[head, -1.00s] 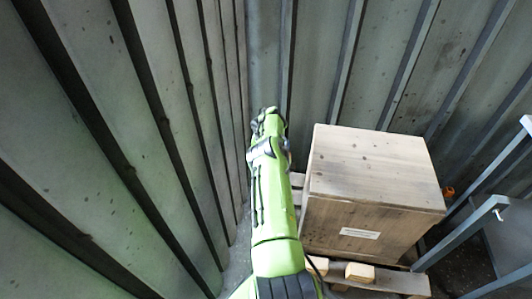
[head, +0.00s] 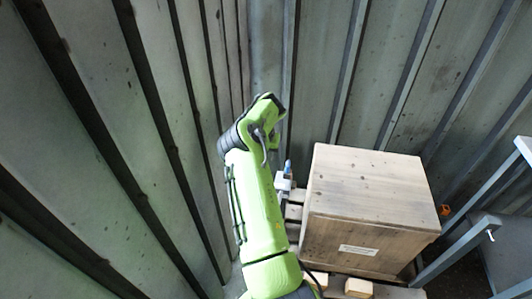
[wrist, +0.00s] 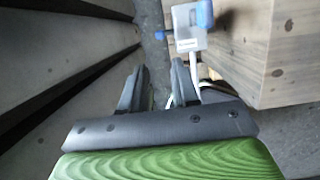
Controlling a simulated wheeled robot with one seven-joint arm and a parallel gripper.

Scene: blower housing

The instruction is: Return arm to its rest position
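My gripper (wrist: 158,78) shows in the wrist view with its two dark fingers spread apart and nothing between them. Beyond the fingertips is a small light-grey box with blue parts (wrist: 190,38), beside the wooden crate (wrist: 275,50). In the head view my green arm is raised and bent at the top, left of the crate (head: 365,195). The grey box with a blue tip (head: 284,180) shows just right of the arm. My gripper cannot be made out in the head view.
Ribbed metal walls (head: 85,150) stand close on the left and behind.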

